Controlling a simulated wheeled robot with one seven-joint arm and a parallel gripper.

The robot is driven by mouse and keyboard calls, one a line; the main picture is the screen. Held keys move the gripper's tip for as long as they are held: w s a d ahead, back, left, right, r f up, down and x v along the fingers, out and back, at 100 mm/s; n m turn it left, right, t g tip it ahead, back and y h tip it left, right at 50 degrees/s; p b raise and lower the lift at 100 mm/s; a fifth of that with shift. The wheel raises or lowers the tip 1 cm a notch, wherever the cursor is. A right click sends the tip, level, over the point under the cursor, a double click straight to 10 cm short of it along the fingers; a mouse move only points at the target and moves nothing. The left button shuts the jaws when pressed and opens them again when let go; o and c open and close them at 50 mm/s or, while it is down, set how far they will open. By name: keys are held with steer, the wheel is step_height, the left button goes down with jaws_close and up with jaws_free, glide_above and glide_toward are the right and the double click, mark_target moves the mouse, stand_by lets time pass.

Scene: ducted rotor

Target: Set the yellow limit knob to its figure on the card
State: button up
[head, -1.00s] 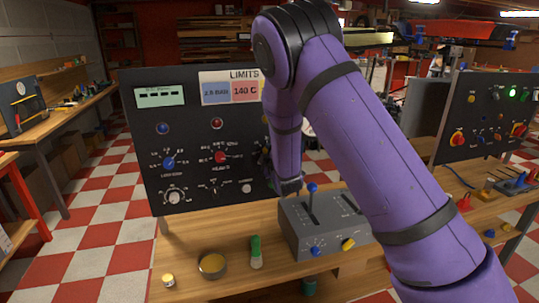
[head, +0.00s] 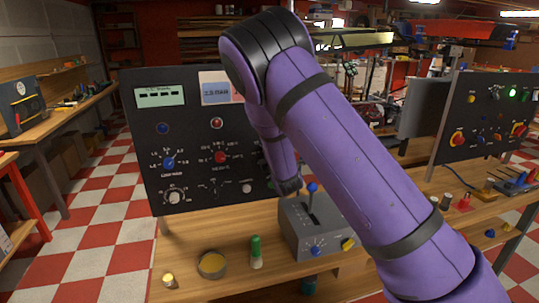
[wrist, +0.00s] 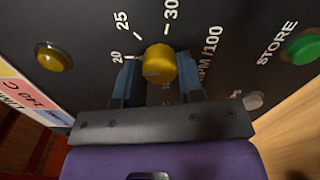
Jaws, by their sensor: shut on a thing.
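The yellow limit knob (wrist: 159,63) shows in the wrist view on the dark panel, with 20, 25 and 30 and "RPM /100" printed around it. My gripper (wrist: 158,70) is shut on it, one blue finger on each side. I cannot make out where its pointer stands. The limits card (wrist: 32,97) shows only in part there, with pink "140 C" and a yellow edge. My arm also hides the yellow knob in the head view.
In the wrist view a yellow lamp (wrist: 54,57) and a green STORE button (wrist: 301,46) flank the knob. In the head view a grey lever box (head: 300,240) stands in front of the panel. A round tin (head: 212,264) and a green-capped bottle (head: 256,252) stand on the bench.

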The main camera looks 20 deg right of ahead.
steer(key=shift+f, duration=0.1)
steer(key=o, duration=0.9)
steer(key=shift+s, duration=0.1)
steer(key=s, duration=1)
steer(key=shift+s, duration=0.35)
